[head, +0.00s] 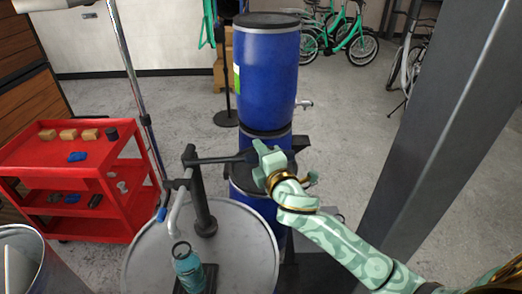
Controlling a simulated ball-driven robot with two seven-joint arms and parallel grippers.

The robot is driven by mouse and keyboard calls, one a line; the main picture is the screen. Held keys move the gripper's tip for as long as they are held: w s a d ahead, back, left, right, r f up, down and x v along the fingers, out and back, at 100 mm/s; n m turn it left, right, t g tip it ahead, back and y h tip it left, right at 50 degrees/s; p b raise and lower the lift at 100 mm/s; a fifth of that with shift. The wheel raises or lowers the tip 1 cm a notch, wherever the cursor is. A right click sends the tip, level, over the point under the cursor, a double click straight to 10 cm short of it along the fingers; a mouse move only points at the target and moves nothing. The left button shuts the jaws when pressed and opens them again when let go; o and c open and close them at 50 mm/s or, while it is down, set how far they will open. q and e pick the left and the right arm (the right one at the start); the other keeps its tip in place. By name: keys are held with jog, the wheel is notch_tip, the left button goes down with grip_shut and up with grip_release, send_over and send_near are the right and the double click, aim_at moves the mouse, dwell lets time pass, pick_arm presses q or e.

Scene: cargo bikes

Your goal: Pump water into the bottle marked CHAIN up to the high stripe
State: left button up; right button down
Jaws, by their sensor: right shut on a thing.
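A hand pump (203,205) with a dark post stands on a round grey drum lid (240,225). Its dark lever (220,159) reaches out to the right, roughly level. My right gripper (255,156) is shut on the lever's far end. The pump's pale spout (176,212) bends down at the left. A teal bottle (188,270) stands upright on a dark stand below the spout, near the bottom edge. I cannot read a mark, see a stripe or tell the water level on it. My left gripper is not in view.
Stacked blue drums (265,80) stand just behind my right gripper. A red cart (85,180) with wooden blocks and small parts is at the left. A grey pillar (440,120) rises at the right. Green bikes (340,38) stand far back, with open floor before them.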

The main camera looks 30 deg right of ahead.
jog(key=shift+r, duration=0.1)
jog(key=c, duration=1.2)
grip_release()
jog(key=shift+o, duration=0.2)
jog(key=shift+s, duration=0.1)
jog(key=s, duration=1.6)
jog(key=shift+a+r+b, duration=0.2)
jog(key=shift+a+b, duration=0.2)
jog(key=shift+a, duration=0.05)
jog(key=shift+c, duration=0.2)
